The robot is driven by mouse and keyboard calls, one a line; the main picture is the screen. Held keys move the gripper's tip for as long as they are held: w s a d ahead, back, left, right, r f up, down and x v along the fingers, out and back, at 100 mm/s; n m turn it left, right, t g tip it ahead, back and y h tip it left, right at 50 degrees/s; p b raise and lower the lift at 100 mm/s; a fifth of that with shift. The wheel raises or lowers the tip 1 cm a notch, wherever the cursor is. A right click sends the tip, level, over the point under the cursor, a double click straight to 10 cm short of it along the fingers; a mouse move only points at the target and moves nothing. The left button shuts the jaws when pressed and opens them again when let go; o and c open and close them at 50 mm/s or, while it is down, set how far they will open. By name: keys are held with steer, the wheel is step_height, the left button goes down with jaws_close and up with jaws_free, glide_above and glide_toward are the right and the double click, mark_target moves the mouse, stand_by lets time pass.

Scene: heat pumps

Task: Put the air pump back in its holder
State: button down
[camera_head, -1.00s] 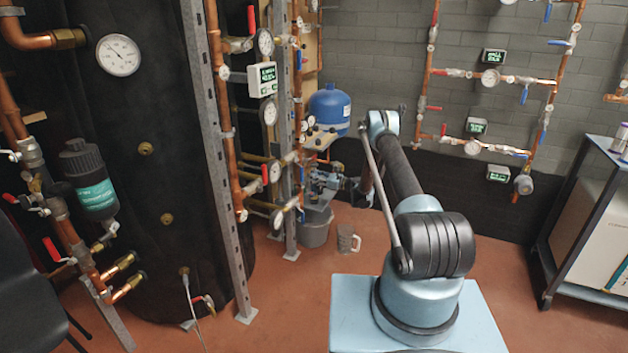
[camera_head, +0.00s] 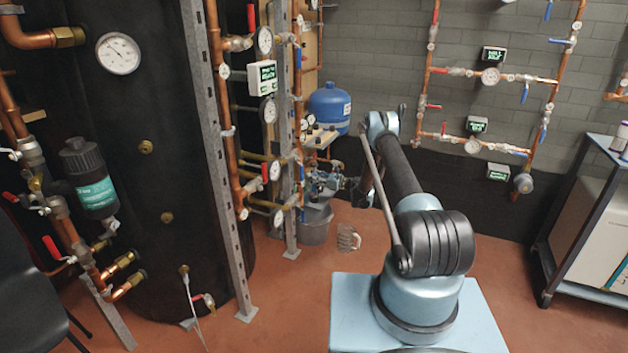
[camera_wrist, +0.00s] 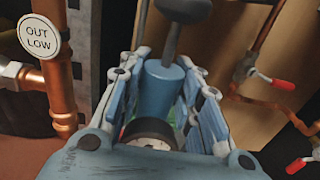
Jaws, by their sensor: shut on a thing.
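The air pump (camera_wrist: 160,93) is a blue cylinder with a dark grey handle at its top in the wrist view. My gripper (camera_wrist: 164,72) has its jointed blue-grey fingers on both sides of the blue body and is shut on it. In the head view my gripper (camera_head: 322,186) is small, beside the pipe rack and above a grey bucket, and the pump cannot be clearly made out there. I cannot identify the holder for certain in either view.
A wooden panel (camera_wrist: 208,45) stands behind the pump. A copper pipe (camera_wrist: 56,85) with an "OUT LOW" tag (camera_wrist: 38,37) is at left, and red-handled valves (camera_wrist: 284,84) are at right. The grey bucket (camera_head: 315,226) and a mug (camera_head: 348,238) stand on the floor.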

steer(key=shift+f, duration=0.1)
stand_by(0.3)
steer(key=c, duration=1.1)
jaws_free()
steer(key=shift+d, duration=0.1)
steer(key=shift+v, duration=4.15)
